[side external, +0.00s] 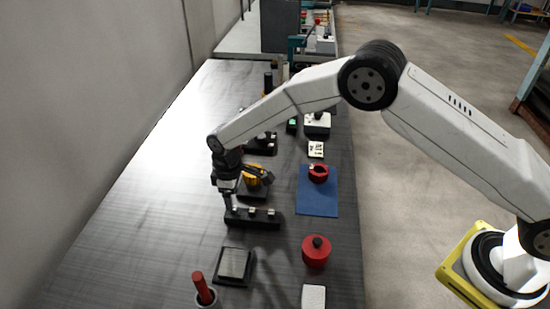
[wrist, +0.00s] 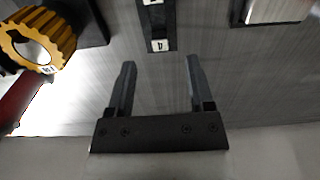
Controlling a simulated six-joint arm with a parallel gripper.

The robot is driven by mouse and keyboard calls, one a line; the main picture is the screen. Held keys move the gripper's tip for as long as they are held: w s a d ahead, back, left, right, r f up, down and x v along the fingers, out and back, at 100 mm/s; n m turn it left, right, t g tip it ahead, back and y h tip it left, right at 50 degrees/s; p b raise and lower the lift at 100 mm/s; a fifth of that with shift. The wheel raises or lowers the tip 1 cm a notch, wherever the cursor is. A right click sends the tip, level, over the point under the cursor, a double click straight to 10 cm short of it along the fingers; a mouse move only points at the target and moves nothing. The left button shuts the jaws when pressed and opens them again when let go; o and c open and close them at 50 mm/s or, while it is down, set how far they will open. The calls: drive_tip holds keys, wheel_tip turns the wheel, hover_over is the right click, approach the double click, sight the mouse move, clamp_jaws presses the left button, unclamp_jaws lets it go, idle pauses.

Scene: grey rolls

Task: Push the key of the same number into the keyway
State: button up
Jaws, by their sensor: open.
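A yellow toothed hub (side external: 255,175) sits on a black base behind my gripper in the side view. In the wrist view the yellow hub (wrist: 40,38) is at the upper left, with a round opening and a small white tag whose number I cannot read. A black rack (side external: 252,223) with several small pale pieces on top lies just in front of the hub. One end of the rack (wrist: 156,18) shows in the wrist view with a white tag marked 4. My gripper (wrist: 158,78) is open and empty, its fingertips apart from the rack's tagged end. It appears above the rack's left end in the side view (side external: 228,205).
A black tray with a grey plate (side external: 234,263) and a red rod in a cup (side external: 203,287) stand in front. A red knobbed jar (side external: 316,252), a white block (side external: 313,297) and a blue mat (side external: 318,204) with a red ring (side external: 318,172) are right. The table's left side is clear.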

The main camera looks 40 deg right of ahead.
sight(234, 213)
drive_tip(key=shift+f, duration=2.2)
clamp_jaws()
